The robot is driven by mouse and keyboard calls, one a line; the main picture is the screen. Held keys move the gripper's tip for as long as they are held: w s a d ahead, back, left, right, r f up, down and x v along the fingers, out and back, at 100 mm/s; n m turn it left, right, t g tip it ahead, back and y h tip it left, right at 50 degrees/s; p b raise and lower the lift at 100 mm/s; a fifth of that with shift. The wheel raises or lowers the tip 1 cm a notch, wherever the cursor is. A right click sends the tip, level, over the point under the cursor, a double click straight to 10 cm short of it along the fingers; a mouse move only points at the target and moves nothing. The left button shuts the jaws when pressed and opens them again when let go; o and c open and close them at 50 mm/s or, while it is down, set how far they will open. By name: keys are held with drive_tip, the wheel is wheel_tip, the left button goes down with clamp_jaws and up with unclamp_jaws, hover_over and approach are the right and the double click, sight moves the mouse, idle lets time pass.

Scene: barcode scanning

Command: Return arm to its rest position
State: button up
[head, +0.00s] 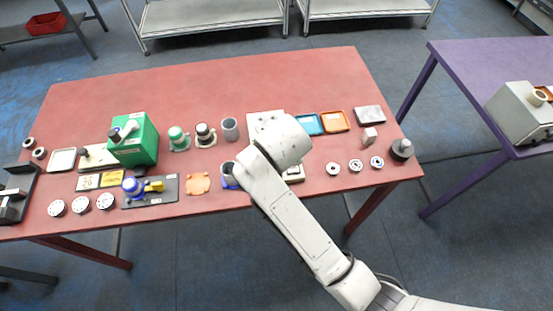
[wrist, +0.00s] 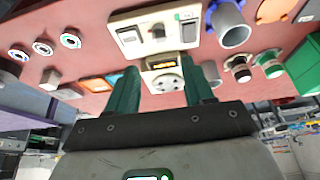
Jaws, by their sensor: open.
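My white arm reaches from the lower right of the head view over the front part of the red table (head: 200,92). My gripper itself is hidden behind the arm there. In the wrist view my gripper (wrist: 160,82) shows two dark green fingers, spread apart with nothing held between them. In the head view this panel (head: 262,118) is partly covered by my arm.
A green box (head: 140,140) stands left on the table. Grey cylinder (head: 230,129), blue tray (head: 309,124), orange tray (head: 335,121) and a dark-based knob (head: 402,150) stand around my arm. A purple table (head: 480,80) is at right. The table's back half is clear.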

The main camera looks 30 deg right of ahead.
idle(0.4)
drive_tip(key=s+d+f+n+g+b, duration=0.1)
drive_tip(key=s+d+f, duration=0.3)
drive_tip(key=s, duration=0.8)
drive_tip(key=s+d+f+n+g+y+b, duration=0.1)
drive_tip(key=s+d+f, duration=0.4)
drive_tip(key=s, duration=0.8)
drive_tip(key=shift+s+f+n+g+b, duration=0.3)
drive_tip(key=shift+f+n+g+b, duration=0.3)
drive_tip(key=shift+b, duration=0.6)
